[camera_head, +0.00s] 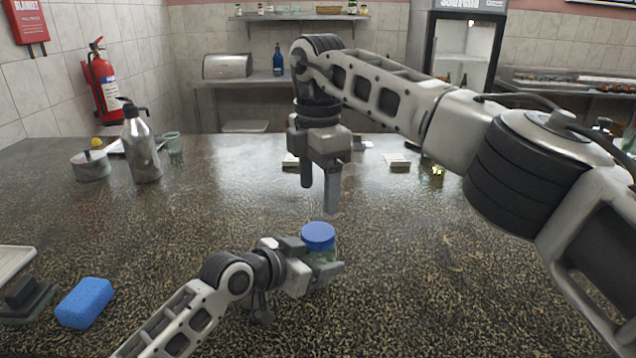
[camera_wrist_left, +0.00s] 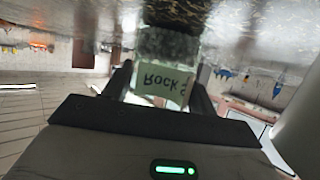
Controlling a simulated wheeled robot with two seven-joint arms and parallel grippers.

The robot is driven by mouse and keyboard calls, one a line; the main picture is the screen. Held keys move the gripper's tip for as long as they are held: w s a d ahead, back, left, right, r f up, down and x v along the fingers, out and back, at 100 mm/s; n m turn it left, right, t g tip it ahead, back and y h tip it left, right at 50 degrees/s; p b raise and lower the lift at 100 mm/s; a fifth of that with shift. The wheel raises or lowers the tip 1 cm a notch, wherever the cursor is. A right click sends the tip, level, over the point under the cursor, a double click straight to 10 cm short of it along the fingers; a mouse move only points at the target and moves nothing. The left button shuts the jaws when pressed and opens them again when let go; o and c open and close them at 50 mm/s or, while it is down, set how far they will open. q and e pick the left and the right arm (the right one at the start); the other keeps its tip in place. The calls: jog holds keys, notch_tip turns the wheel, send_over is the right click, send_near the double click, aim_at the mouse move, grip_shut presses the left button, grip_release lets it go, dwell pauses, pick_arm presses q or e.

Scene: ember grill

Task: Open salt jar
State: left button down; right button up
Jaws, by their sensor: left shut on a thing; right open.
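The salt jar (camera_head: 322,252) is a clear jar with a blue lid (camera_head: 318,236), standing at the middle front of the speckled counter. My left gripper (camera_head: 326,270) is shut around the jar's body, below the lid. In the left wrist view the jar appears upside down between the fingers, with a label (camera_wrist_left: 160,84) reading "Rock S", the rest cut off by a finger. The lid is on the jar. My right gripper (camera_head: 320,190) is open and empty, pointing down above and behind the jar, apart from the lid.
A blue sponge (camera_head: 85,302) lies at the left front beside a dark-handled block (camera_head: 26,298). A metal bottle (camera_head: 140,150), a small pot (camera_head: 91,165) and a glass (camera_head: 174,146) stand at the back left. The counter right of the jar is clear.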

aim_at(317, 230)
jog(key=m, duration=0.5)
jog(key=shift+f, duration=4.05)
jog(key=c, duration=1)
jog(key=n, duration=0.3)
jog(key=shift+n, duration=0.4)
jog(key=n, duration=0.9)
jog(key=shift+r, duration=0.1)
jog(key=n, duration=0.3)
jog(key=shift+n, duration=0.3)
